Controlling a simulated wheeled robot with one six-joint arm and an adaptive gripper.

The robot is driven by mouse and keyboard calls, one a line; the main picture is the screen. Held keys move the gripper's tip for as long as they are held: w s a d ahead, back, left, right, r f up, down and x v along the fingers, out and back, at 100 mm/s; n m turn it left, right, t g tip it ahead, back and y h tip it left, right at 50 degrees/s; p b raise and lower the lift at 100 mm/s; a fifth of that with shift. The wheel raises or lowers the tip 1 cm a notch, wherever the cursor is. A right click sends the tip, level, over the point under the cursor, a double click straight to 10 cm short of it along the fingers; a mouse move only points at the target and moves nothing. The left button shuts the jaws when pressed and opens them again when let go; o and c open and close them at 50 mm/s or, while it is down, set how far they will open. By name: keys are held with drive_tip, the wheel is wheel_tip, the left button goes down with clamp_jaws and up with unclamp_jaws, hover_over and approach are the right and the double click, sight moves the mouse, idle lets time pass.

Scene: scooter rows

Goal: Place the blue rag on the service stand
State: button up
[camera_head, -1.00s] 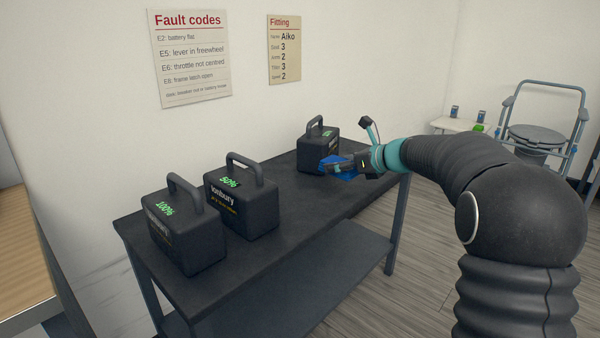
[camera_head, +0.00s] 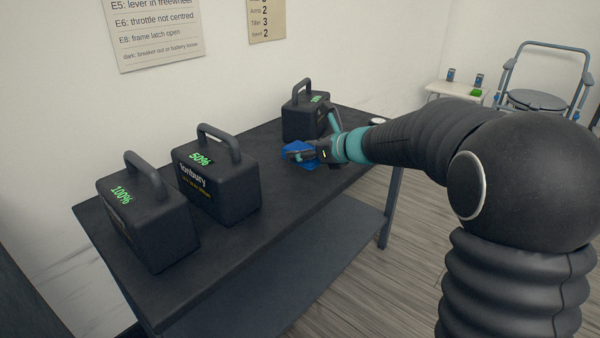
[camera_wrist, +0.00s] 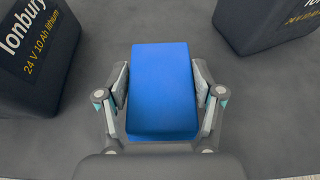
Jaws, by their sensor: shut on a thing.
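The blue rag (camera_head: 298,152) is a folded block held at the end of my arm, over the dark bench. In the wrist view the rag (camera_wrist: 162,90) sits between the two fingers of my gripper (camera_wrist: 162,95), which press on its left and right sides. My gripper (camera_head: 312,151) is shut on it, just in front of the far battery case. Whether the rag touches the bench top is hard to tell. No thing in view is labelled as the service stand, so I cannot tell which it is.
The dark bench (camera_head: 262,262) bears three black battery cases: one at the far end (camera_head: 304,112), one reading 50% (camera_head: 222,188) and one reading 100% (camera_head: 150,225). A small white table (camera_head: 440,88) and a grey-framed chair (camera_head: 540,85) stand at the back right.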

sight(299, 178)
drive_tip(key=shift+s+a+f, duration=0.4)
drive_tip(key=shift+s+a, duration=0.05)
drive_tip(key=shift+s, duration=0.05)
drive_tip(key=shift+f+b, duration=0.6)
drive_tip(key=shift+f, duration=1.35)
drive_tip(key=o, duration=1)
drive_tip(key=shift+f, duration=0.1)
drive_tip(key=shift+o, duration=0.2)
